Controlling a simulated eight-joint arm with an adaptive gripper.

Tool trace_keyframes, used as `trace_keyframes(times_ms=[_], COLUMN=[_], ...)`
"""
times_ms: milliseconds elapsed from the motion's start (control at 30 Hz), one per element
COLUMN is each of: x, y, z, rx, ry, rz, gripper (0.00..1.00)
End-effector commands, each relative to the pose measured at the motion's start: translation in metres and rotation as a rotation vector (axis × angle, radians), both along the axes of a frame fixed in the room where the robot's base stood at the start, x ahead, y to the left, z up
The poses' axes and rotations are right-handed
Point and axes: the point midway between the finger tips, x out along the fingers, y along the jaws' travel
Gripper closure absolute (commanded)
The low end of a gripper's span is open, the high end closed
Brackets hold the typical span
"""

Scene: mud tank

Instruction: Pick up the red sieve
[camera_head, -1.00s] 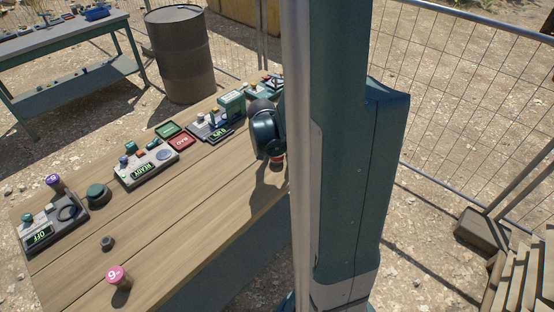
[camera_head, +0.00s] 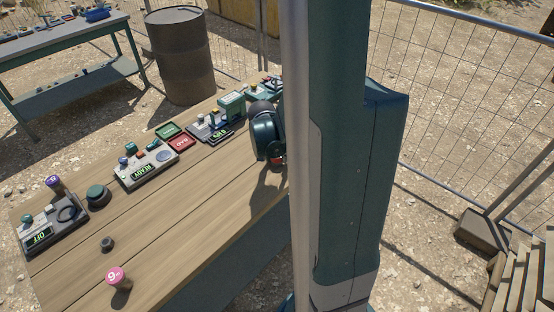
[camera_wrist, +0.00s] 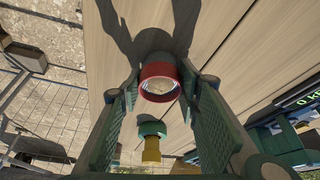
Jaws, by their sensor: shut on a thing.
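The red sieve (camera_wrist: 158,70) is a short round ring with a red band and a pale mesh-like middle. In the wrist view it sits between the two green pads of my gripper (camera_wrist: 161,86), which is shut on it. In the head view only a small red part of the sieve (camera_head: 279,159) shows below my gripper (camera_head: 270,150), beside my arm, over the right part of the wooden table. My arm hides the rest. A shadow lies on the planks under it.
The wooden table (camera_head: 190,215) carries a READY panel (camera_head: 146,165), an OFF panel (camera_head: 50,228), a pink-topped cylinder (camera_head: 118,278), a dark knob (camera_head: 107,244) and red and green trays (camera_head: 181,143). The table's middle is clear. A barrel (camera_head: 181,55) and fence stand behind.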

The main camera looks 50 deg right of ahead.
Motion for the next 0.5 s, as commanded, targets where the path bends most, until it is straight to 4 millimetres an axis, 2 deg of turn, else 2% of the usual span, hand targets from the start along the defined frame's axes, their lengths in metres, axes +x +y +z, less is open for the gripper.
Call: trace_keyframes(times_ms=[267, 500], x=[0.000, 0.000], y=[0.000, 0.000], z=[0.002, 0.016], rx=[0.000, 0.000], ry=[0.000, 0.000], rz=[0.000, 0.000], gripper=[0.79, 0.79])
